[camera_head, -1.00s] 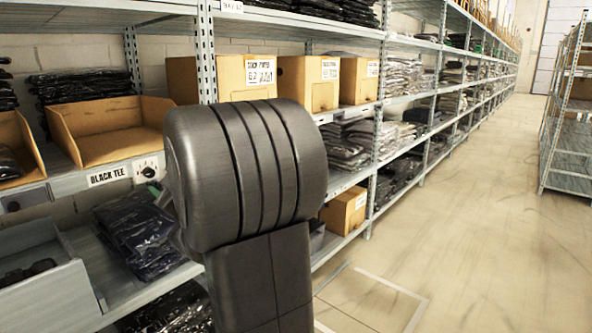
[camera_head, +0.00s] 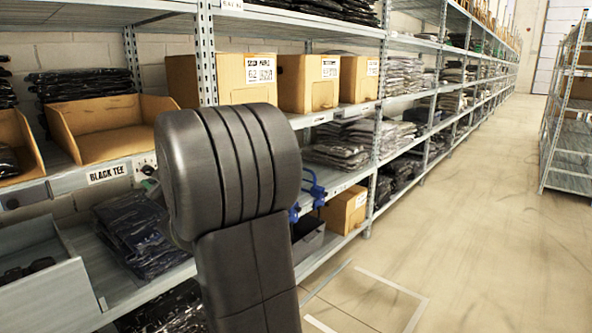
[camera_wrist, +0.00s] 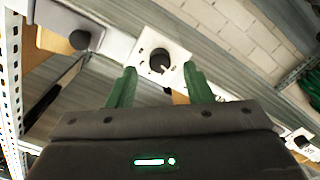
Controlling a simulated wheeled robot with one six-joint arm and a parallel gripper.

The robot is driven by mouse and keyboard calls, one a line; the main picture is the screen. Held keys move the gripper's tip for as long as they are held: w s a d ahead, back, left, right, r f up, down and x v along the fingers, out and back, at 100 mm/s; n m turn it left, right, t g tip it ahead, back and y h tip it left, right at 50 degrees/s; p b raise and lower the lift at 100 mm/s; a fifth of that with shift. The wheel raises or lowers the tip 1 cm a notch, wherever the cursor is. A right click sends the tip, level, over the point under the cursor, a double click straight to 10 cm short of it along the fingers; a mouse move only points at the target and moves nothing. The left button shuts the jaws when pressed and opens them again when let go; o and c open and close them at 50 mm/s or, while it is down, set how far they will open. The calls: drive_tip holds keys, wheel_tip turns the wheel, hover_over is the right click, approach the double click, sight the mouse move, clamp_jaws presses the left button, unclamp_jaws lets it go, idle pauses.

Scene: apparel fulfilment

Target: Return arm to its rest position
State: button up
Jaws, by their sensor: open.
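My arm's dark grey link stands large in the middle of the head view and hides part of the shelves. My gripper (camera_wrist: 160,72) shows in the wrist view as two green fingers spread apart, with nothing between them. Beyond its fingertips is a white plate with a black knob (camera_wrist: 160,61); I cannot tell their distance. In the head view, small blue parts (camera_head: 314,190) show just right of the arm; I cannot tell whether they belong to my gripper.
An open cardboard bin (camera_head: 120,150) sits above the "BLACK TEE" label (camera_head: 107,174). Closed cardboard boxes (camera_head: 308,85) line the shelf behind the arm. Bagged dark clothes (camera_head: 135,235) lie below. The aisle floor (camera_head: 470,220) on the right is clear, with another rack (camera_head: 570,130) beyond.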

drive_tip(key=x, duration=0.2)
drive_tip(key=shift+w+a+r+p, duration=0.2)
drive_tip(key=shift+a+p, duration=0.15)
drive_tip(key=shift+p, duration=0.05)
drive_tip(key=shift+s+d+r+m+p, duration=0.1)
drive_tip(key=shift+d+m+p, duration=0.05)
drive_tip(key=shift+m+p, duration=0.9)
drive_tip(key=m+p, duration=0.5)
drive_tip(key=shift+m, duration=0.25)
drive_tip(key=shift+s+d+m+p, duration=0.15)
drive_tip(key=shift+m+p, duration=0.15)
drive_tip(key=shift+p, duration=0.15)
drive_tip(key=v, duration=1.3)
drive_tip(key=shift+f, duration=0.3)
drive_tip(key=shift+d, duration=0.2)
